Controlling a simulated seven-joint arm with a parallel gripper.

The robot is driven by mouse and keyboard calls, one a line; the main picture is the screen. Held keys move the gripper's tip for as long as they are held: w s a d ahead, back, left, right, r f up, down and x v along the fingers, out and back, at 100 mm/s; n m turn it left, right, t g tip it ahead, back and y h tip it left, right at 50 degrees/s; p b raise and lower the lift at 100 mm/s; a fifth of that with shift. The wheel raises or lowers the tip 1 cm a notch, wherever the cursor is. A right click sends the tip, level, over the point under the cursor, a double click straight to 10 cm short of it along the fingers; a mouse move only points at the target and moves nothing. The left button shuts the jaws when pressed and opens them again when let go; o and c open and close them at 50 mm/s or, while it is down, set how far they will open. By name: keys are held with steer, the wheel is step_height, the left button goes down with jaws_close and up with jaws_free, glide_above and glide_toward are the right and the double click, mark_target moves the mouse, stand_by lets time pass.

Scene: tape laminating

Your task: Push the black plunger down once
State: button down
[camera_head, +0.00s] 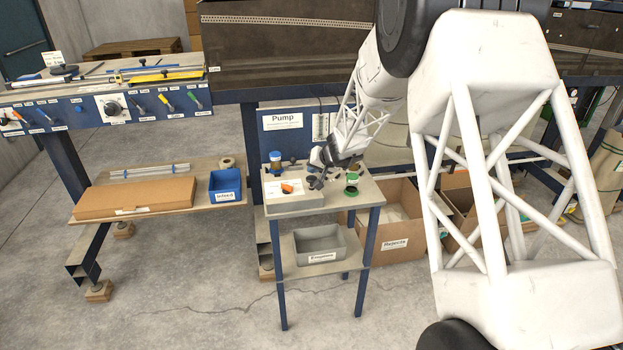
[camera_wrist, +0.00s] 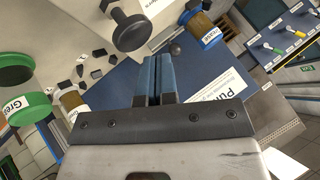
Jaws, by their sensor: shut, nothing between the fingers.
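The black plunger (camera_wrist: 131,31) shows in the wrist view as a round dark knob on a stem, standing out from a pale surface. It is up and to the left of my fingertips, and I see a gap between them. My gripper (camera_wrist: 156,62) is shut and empty, its two blue-grey fingers together. In the head view my gripper (camera_head: 316,180) hangs low over the small pump table (camera_head: 370,193). In that view I cannot clearly tell the plunger apart from the dark gripper parts.
A blue-lidded amber jar (camera_head: 276,160) stands at the table's back left. A green-lidded jar (camera_head: 351,191) stands at right, close to my gripper. A grey bin (camera_head: 320,246) sits on the lower shelf. The Rejects box (camera_head: 396,247) is on the floor to the right.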

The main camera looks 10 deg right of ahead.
mark_target(312, 177)
steer(key=shift+f, duration=1.75)
stand_by(2.8)
steer(key=shift+r, duration=1.7)
steer(key=shift+r, duration=0.15)
steer(key=shift+r, duration=2.4)
